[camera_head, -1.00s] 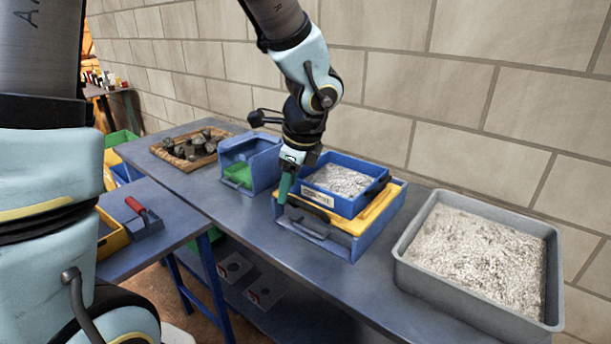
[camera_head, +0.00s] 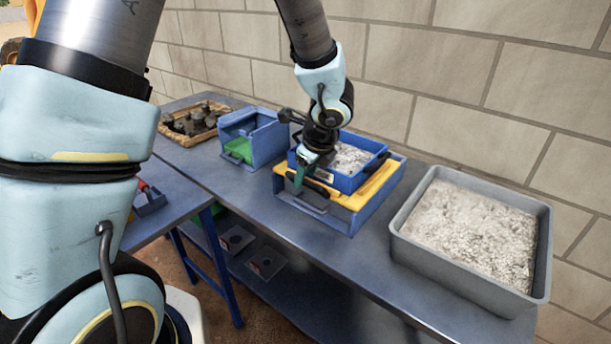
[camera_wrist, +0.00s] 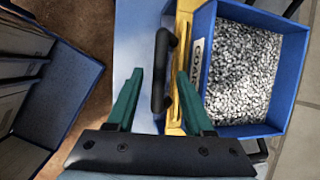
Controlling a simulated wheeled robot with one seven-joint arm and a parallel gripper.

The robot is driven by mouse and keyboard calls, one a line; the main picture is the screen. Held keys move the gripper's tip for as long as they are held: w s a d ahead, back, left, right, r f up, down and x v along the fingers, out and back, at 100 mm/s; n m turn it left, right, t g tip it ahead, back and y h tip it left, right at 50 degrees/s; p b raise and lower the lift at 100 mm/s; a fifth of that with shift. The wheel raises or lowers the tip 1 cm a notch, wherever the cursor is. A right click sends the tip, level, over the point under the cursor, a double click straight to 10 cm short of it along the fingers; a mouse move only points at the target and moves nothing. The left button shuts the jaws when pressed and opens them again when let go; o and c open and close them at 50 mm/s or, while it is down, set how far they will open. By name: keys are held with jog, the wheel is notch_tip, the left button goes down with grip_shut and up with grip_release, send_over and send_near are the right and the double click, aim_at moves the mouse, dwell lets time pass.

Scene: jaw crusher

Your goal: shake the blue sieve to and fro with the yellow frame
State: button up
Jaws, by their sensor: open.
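The blue sieve (camera_head: 374,168), filled with grey gravel, sits on the yellow frame (camera_head: 372,190) over a larger blue box (camera_head: 367,213). In the wrist view the sieve (camera_wrist: 278,133) is at the right, with a white label on its wall, and the yellow frame (camera_wrist: 183,40) runs beside it. A black handle (camera_wrist: 161,70) stands along the near side of the frame. My gripper (camera_head: 298,186) is open at that side. In the wrist view its green fingers (camera_wrist: 158,85) are apart, one on each side of the handle, and I cannot tell whether they touch it.
A grey tray of gravel (camera_head: 398,225) stands on the bench to the right. A blue bin (camera_head: 265,152) with green inside and a wicker tray of dark lumps (camera_head: 165,137) stand left. A brick wall rises behind. Bare bench lies between box and grey tray.

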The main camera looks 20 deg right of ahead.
jog(key=shift+w+f, duration=0.15)
jog(key=shift+f, duration=0.15)
jog(key=shift+c, duration=0.4)
grip_shut()
dwell(0.9)
